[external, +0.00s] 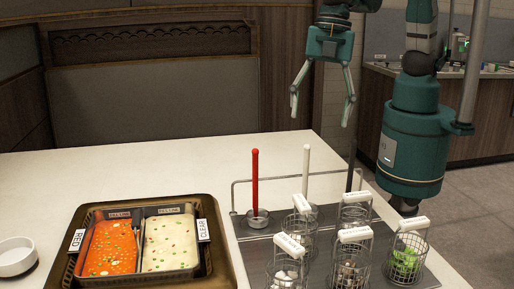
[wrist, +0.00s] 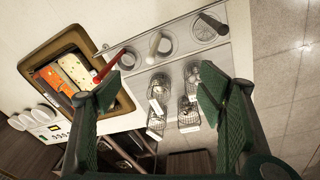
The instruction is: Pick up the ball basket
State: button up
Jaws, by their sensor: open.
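Several wire baskets with white handles stand on a grey metal station. A front-left basket (external: 286,273) holds pale round pieces, and a front-middle basket (external: 350,268) holds pale pieces too. A back-left basket (external: 301,232) and a back-right basket (external: 354,217) have contents too small to tell. A right basket (external: 405,263) holds green pieces. I cannot tell which is the ball basket. My gripper (external: 320,106) is open and empty, high above and behind the station. In the wrist view, baskets show between and beyond the fingers of my gripper (wrist: 158,94).
A brown tray (external: 222,270) with red and white sauce pans sits left of the station. Red (external: 255,178), white (external: 306,172) and dark (external: 350,168) handles stand upright at the station's back, by a metal rail. White bowls (external: 16,258) are at far left.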

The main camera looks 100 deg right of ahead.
aim_at(355, 215)
jog(key=s+a+f+n, duration=0.1)
jog(key=a+f, duration=0.3)
jog(key=a, duration=0.1)
jog(key=s+a+f+n+g, duration=0.1)
jog(key=a+f+n, duration=0.1)
jog(key=a+f, duration=0.2)
jog(key=s+a+f+n+h, duration=0.1)
jog(key=a+f, duration=0.3)
jog(key=a, duration=0.2)
jog(key=shift+s+a+f+n+g, duration=0.15)
jog(key=shift+f+n+g, duration=0.05)
jog(key=shift+n+g, duration=0.1)
jog(key=shift+s+a+f+b, duration=0.2)
jog(key=shift+a+f+b, duration=0.1)
jog(key=shift+a+f, duration=0.1)
jog(key=shift+f, duration=0.1)
jog(key=shift+f, duration=1.2)
jog(key=shift+s+d+f+b, duration=0.15)
jog(key=shift+f+b, duration=0.4)
jog(key=shift+f, duration=2.05)
jog(key=c, duration=1.2)
